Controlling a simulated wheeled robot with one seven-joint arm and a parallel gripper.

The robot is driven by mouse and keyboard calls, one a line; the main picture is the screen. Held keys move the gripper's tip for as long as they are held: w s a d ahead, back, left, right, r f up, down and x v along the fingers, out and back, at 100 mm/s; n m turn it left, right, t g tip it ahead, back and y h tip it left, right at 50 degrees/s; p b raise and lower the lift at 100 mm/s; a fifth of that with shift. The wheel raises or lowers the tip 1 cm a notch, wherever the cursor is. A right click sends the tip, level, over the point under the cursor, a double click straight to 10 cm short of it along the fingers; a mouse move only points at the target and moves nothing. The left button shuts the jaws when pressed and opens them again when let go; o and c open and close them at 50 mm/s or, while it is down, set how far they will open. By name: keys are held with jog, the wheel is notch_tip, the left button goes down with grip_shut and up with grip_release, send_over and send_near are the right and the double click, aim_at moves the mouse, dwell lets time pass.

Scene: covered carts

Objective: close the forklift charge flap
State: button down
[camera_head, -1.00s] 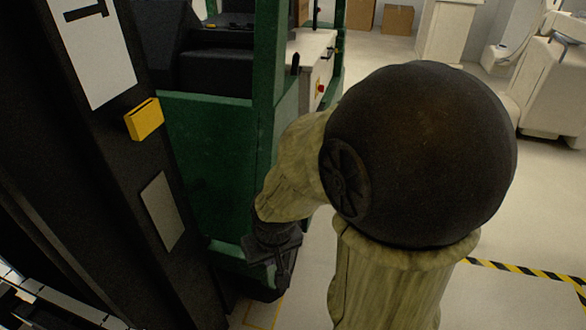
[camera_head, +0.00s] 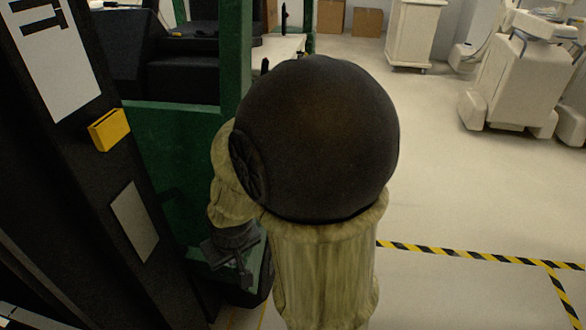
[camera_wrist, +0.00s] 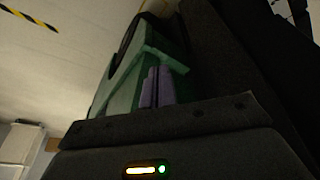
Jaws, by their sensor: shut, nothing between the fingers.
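The green forklift (camera_head: 180,150) stands at the left in the head view, with a dark seat area above its green side panel. It also shows as a green body (camera_wrist: 125,80) in the wrist view. I cannot make out a charge flap for certain; my arm covers part of the forklift's side and the white hood behind it. My gripper (camera_head: 246,274) points down beside the forklift's lower green edge. In the wrist view its two purple-grey fingers (camera_wrist: 157,87) are together and empty, in front of the green body; I cannot tell whether they touch it.
A dark upright panel at the left carries a yellow box (camera_head: 109,130) and a grey plate (camera_head: 135,220). Black-and-yellow floor tape (camera_head: 460,252) runs across open floor at the right. Pale covered carts (camera_head: 510,85) and cardboard boxes (camera_head: 367,22) stand at the back.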

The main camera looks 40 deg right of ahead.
jog(key=w+d+t+h, duration=0.15)
jog(key=w+d, duration=0.25)
jog(key=d, duration=0.4)
jog(key=w+d+f+t+p, duration=0.1)
jog(key=w+d+t, duration=0.25)
jog(key=d, duration=0.35)
jog(key=w+d+t, duration=0.2)
jog(key=w+d, duration=0.3)
jog(key=d, duration=0.3)
jog(key=s+d+n+t+y, duration=0.1)
jog(key=s+d+t+y, duration=0.2)
jog(key=s+d+t, duration=0.4)
jog(key=shift+s+d+f+y+p, duration=0.15)
jog(key=shift+s+d+y+p, duration=0.25)
jog(key=shift+s+d, duration=0.75)
jog(key=shift+w, duration=0.1)
jog(key=w+a, duration=0.1)
jog(key=w, duration=1.2)
jog(key=shift+w+a+f+p, duration=0.2)
jog(key=shift+w+p, duration=0.1)
jog(key=shift+w, duration=0.1)
jog(key=shift+w+n, duration=0.15)
jog(key=shift+n, duration=0.15)
